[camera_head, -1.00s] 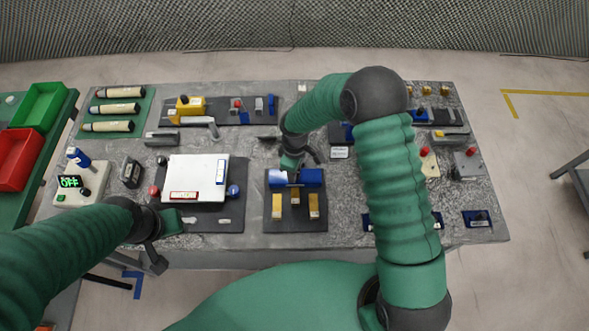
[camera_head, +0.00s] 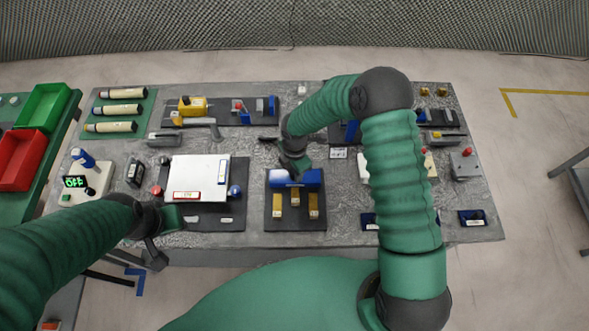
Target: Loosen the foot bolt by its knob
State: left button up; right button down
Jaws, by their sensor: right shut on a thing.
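A blue block (camera_head: 310,178) stands at the back of a dark plate (camera_head: 294,224) near the table's front middle. Several yellow pieces (camera_head: 278,207) stand on this plate. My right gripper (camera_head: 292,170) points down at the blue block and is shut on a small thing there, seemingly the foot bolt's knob. The wrist and fingers hide the knob and bolt, so I cannot make out their shape. My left gripper (camera_head: 165,226) hangs at the table's front left edge, apart from the blue block; its jaw opening is unclear.
A white panel (camera_head: 199,171) on a dark base lies left of the plate. A yellow device (camera_head: 193,107) and other fixtures line the back. A red bin (camera_head: 22,160) and green bin (camera_head: 43,107) stand at left. My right arm covers part of the table's right side.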

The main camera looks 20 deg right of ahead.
jog(key=n, duration=0.2)
jog(key=n+p, duration=0.1)
jog(key=n, duration=0.2)
jog(key=shift+w+r+n, duration=0.25)
jog(key=shift+w+n, duration=0.05)
dwell(0.4)
jog(key=c, duration=1.4)
grip_release()
jog(key=shift+c, duration=0.2)
jog(key=o, duration=0.4)
jog(key=shift+s+f, duration=0.15)
jog(key=shift+f, duration=0.05)
notch_tip(320, 180, up, 17)
jog(key=shift+f+b, duration=0.1)
jog(key=shift+b, duration=0.75)
